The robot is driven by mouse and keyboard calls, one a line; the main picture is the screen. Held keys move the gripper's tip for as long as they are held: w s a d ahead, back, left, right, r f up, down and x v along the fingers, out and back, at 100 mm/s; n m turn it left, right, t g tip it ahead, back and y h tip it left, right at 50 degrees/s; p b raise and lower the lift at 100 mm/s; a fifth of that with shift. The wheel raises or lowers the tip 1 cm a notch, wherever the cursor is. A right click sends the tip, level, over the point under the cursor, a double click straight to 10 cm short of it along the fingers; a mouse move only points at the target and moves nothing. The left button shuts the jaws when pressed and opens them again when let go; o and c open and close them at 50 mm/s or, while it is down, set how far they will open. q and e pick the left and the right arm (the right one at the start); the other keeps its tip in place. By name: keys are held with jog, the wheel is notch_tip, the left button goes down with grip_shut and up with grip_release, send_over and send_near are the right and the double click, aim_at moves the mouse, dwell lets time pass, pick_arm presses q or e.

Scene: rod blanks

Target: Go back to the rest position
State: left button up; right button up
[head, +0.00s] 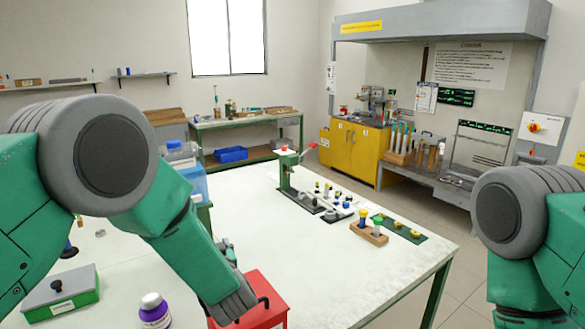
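My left arm comes in from the left and slants down to the front of the white table (335,275). Dark parts of my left gripper (240,292) show at its lower end, beside and partly over a red box (268,284). Its fingers are not clear enough to tell open from shut, and I cannot tell whether it touches the box. My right arm shows only at the right edge; its gripper is out of view. A green press (286,172) with a red handle stands on the table. A wooden block (370,236) holds yellow-topped and green-topped pieces.
A purple-labelled bottle (156,318) and a green-and-grey box (60,293) stand at the lower left. Small dark, yellow and blue parts (338,205) and a green mat (405,236) lie near the press. The table's front middle is clear. A yellow cabinet (356,148) stands behind.

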pick_arm(q)
jog(key=s+a+f+m+g+h, duration=0.1)
jog(key=s+a+f+g, duration=0.1)
jog(key=s+f, duration=0.4)
jog(key=s+a+f+m+g+h, duration=0.1)
jog(key=s+a+f+g+h, duration=0.1)
jog(key=s+f, duration=0.5)
jog(key=s+a+f+m+g+h, duration=0.1)
jog(key=s+a+f+g, duration=0.1)
jog(key=s+f, duration=0.4)
jog(key=shift+s+a+f+h, duration=0.3)
jog(key=shift+s+a+f, duration=0.1)
jog(key=shift+a, duration=0.1)
jog(key=s+a+f+g+h, duration=0.15)
jog(key=s+g, duration=0.25)
jog(key=s, duration=1)
jog(key=s+a+f+g+h, duration=0.1)
jog(key=s+f+g, duration=0.25)
jog(key=s, duration=1.05)
notch_tip(320, 180, down, 13)
jog(key=w+m+b, duration=0.1)
jog(key=b, duration=1.4)
jog(key=shift+w+d+f, duration=0.2)
jog(key=shift+w+d, duration=0.2)
jog(key=shift+d, duration=0.05)
